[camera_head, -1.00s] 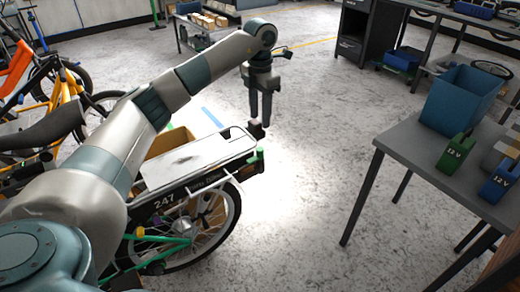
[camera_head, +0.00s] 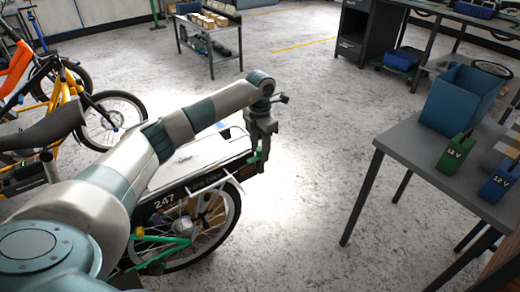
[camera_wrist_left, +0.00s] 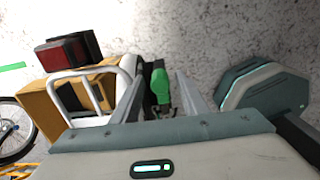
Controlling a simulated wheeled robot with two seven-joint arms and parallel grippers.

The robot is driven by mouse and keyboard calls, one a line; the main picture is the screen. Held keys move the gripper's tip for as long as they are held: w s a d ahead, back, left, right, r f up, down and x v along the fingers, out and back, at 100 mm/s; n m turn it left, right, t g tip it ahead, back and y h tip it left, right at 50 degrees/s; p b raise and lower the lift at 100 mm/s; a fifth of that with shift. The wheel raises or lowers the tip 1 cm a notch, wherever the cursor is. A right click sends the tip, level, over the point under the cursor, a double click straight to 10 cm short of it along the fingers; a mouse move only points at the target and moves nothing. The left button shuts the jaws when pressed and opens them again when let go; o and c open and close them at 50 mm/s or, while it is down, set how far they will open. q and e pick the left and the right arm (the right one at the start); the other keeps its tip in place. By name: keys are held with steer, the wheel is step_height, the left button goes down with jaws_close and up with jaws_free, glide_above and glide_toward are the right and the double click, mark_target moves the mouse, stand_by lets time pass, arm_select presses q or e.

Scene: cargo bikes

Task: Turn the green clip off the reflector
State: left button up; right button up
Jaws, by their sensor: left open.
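The green clip (camera_wrist_left: 160,86) shows in the left wrist view, between the two fingers of my left gripper (camera_wrist_left: 161,78). The fingers stand apart on either side of it, with a gap visible. In the head view my left gripper (camera_head: 262,155) points down at the rear end of the bike's rack, and only a little green of the clip (camera_head: 255,166) shows behind the fingers. A red light or reflector (camera_wrist_left: 66,52) in a dark housing is at the upper left of the wrist view, beside the white rack tube. My right gripper is out of view.
The cargo bike's white-topped rack (camera_head: 200,155) lies under my left arm. A grey table (camera_head: 400,140) at the right holds a blue bin (camera_head: 458,98), a green battery (camera_head: 455,153) and a blue battery (camera_head: 497,183). The floor between bike and table is clear.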

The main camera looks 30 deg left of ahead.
arm_select(q)
jaws_close()
